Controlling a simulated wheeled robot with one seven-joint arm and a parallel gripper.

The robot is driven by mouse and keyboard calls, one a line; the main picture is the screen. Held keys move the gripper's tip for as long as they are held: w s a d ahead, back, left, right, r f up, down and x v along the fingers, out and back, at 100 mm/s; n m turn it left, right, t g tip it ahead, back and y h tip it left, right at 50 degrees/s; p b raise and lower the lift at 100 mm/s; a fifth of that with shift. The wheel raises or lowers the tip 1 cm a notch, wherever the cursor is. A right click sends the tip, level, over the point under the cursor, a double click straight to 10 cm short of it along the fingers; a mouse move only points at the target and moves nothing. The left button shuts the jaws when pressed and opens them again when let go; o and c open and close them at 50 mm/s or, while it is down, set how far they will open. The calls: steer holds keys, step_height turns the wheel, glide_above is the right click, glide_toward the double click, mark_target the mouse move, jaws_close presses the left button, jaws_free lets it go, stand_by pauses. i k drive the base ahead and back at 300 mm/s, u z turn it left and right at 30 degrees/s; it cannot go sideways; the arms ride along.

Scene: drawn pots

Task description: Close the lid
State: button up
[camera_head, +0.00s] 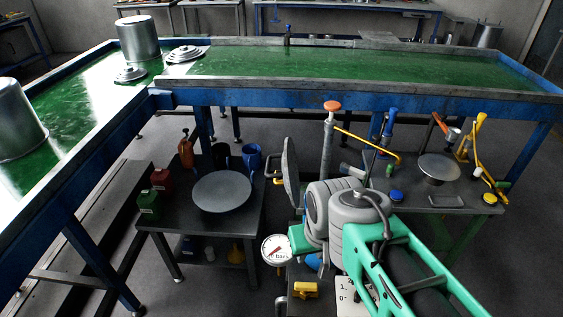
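A dark grey round lid-like disc (290,172) stands nearly upright and edge-on, just left of my arm's grey joints. It looks like a raised lid, and a small yellow-tipped handle shows at its left side. Whatever it is attached to is mostly hidden behind my arm, so I cannot tell the pot below it. My green and grey arm reaches in from the lower right, its rounded grey joints right of and below the disc. My gripper's fingertips do not show. I cannot tell whether my arm touches the disc.
A small dark table (150,222) at left holds a round grey plate (222,191), bottles and a blue mug (252,156). A right-hand bench has tools and a round disc (439,167). A pressure gauge (277,250) shows below. Green-topped counters (380,66) carry metal pots (138,36).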

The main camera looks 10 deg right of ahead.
mark_target(290, 174)
steer(key=z, duration=0.1)
steer(key=k, duration=0.5)
steer(key=u, duration=1.25)
steer(key=i, duration=1.1)
steer(key=u, duration=0.45)
